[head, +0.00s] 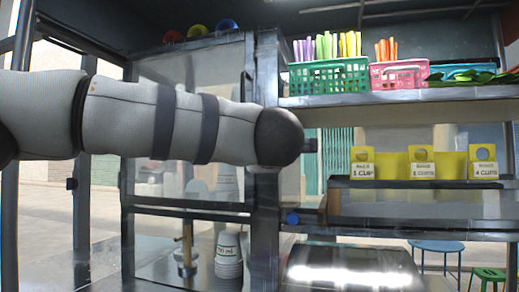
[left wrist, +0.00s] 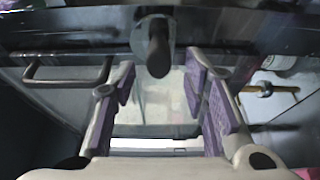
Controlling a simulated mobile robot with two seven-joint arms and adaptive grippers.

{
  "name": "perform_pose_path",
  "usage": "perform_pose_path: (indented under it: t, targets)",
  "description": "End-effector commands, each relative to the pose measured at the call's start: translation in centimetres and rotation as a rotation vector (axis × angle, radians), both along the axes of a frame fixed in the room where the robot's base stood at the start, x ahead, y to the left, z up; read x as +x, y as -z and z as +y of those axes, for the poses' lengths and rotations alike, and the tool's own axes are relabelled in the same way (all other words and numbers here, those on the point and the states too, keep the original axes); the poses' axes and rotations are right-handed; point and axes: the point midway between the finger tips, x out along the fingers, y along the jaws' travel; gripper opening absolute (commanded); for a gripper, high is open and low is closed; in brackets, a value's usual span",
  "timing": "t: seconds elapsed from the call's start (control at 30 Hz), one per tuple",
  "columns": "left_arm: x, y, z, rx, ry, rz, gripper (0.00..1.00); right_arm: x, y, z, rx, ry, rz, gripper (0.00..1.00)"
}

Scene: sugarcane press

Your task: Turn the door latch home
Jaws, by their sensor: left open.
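In the left wrist view a dark, rounded latch handle (left wrist: 158,50) on a grey mount points toward the camera at the top middle. My left gripper (left wrist: 160,88) is open, with purple pads on both sides. The handle lies ahead of the gap between the fingers; I see no pad touching it. The door's exact edges are hard to make out. In the head view my left arm crosses from the left before the glazed press cabinet (head: 190,207); its hand and the latch cannot be made out there. My right gripper is not in view.
A bar handle (left wrist: 65,80) is left of the fingers, and a brass fitting (left wrist: 270,90) is at right. A shelf (head: 400,100) at right carries a green basket (head: 330,78) and a pink basket (head: 400,76). Yellow cup signs (head: 422,163) stand below.

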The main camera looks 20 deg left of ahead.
Motion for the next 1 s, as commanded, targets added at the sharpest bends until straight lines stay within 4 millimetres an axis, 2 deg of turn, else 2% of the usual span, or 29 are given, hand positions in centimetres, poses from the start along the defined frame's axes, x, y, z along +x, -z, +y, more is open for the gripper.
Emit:
perform_pose_path:
  t: [0.03, 0.2, 0.4, 1.0]
  targets:
    - [-1.4, -0.3, -0.6, 0.002, 0.003, -0.003, 0.4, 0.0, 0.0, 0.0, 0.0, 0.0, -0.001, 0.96]
    - [-5.7, -0.2, -2.2, 0.003, 0.003, -0.003, 0.4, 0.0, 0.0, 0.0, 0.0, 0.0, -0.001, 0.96]
    - [-8.4, -0.1, -3.2, 0.0, 0.001, -0.001, 0.4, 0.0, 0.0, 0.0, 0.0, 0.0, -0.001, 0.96]
    - [-8.7, -0.1, -3.3, 0.0, 0.001, -0.001, 0.4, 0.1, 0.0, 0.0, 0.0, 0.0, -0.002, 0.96]
